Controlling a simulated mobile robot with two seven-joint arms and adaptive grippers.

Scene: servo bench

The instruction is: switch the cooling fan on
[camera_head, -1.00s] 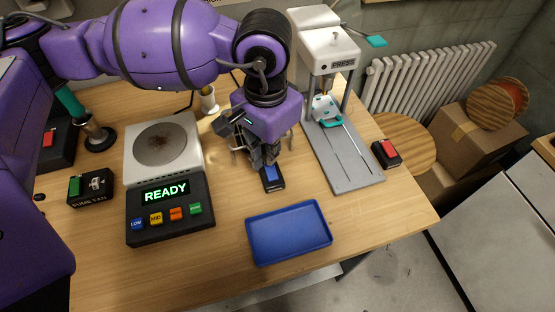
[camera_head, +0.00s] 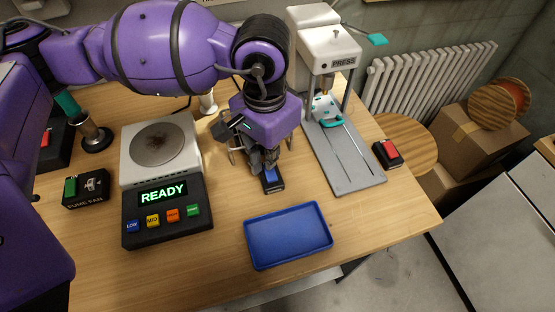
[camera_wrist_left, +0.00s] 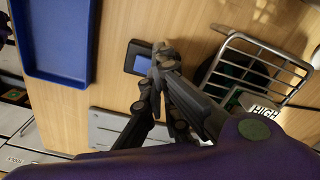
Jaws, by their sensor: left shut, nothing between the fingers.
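A small black switch box with a blue rocker (camera_head: 271,181) lies on the bench behind the blue tray. It also shows in the left wrist view (camera_wrist_left: 143,62). My left gripper (camera_head: 266,166) is shut and empty, fingers pointing down at the rocker. In the left wrist view its fingertips (camera_wrist_left: 163,55) overlap the right edge of the switch box; whether they touch it I cannot tell. A wire guard (camera_wrist_left: 262,68), perhaps the cooling fan's, stands close beside the gripper with a "HIGH" label near it. In the head view the gripper hides most of it.
The blue tray (camera_head: 247,236) is in front of the switch box. A hotplate reading "READY" (camera_head: 162,193) is to the left, with a fume fan switch (camera_head: 86,188) beyond it. A press (camera_head: 330,48) stands right, with a red switch box (camera_head: 387,153) beside it.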

